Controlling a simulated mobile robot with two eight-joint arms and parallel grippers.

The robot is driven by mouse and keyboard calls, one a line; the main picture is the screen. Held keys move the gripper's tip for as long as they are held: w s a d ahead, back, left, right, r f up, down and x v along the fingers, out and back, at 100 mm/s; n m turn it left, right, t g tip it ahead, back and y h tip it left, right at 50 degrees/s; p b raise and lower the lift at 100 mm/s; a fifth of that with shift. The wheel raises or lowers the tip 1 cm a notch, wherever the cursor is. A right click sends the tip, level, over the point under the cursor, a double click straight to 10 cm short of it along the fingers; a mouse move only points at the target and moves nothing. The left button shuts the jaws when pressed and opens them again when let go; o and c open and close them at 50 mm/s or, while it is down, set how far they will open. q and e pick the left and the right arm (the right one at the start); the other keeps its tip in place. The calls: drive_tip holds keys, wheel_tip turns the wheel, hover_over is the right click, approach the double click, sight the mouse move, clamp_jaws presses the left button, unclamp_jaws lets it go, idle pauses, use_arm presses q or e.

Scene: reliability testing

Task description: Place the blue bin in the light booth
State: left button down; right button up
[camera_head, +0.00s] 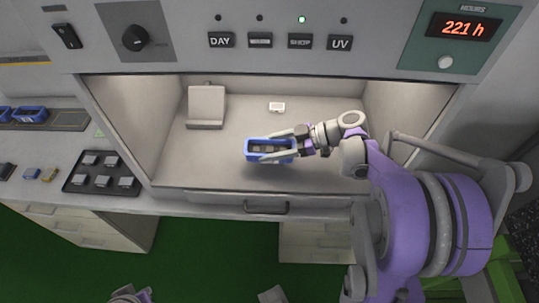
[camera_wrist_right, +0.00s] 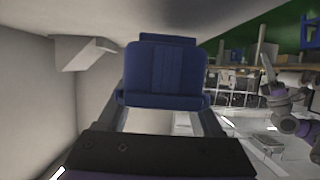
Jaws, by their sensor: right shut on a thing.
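The blue bin (camera_head: 270,158) is inside the light booth (camera_head: 230,172), over the middle of its floor. Grey contents show inside the bin. My right gripper (camera_head: 281,148) reaches in from the right and is shut on the bin, with its fingers along the bin. In the right wrist view the blue bin (camera_wrist_right: 165,70) fills the space between the fingers. I cannot tell whether the bin touches the booth floor. My left gripper is not clearly in view; only small parts of my body show at the bottom edge of the head view.
A grey angled stand (camera_head: 206,106) is at the booth's back left, and a small white card (camera_head: 277,107) lies at the back. Other blue bins (camera_head: 32,114) and a dark tray (camera_head: 102,173) of grey pieces are on the left counter. A control panel is above the booth.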

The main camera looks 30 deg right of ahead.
drive_tip(key=shift+f+b, duration=0.3)
drive_tip(key=shift+f, duration=1.45)
drive_tip(key=shift+f, duration=0.1)
drive_tip(key=o, duration=1.4)
drive_tip(key=shift+o, duration=0.2)
drive_tip(key=shift+s+d+r, duration=0.1)
drive_tip(key=shift+d+r, duration=0.15)
drive_tip(key=v, duration=0.7)
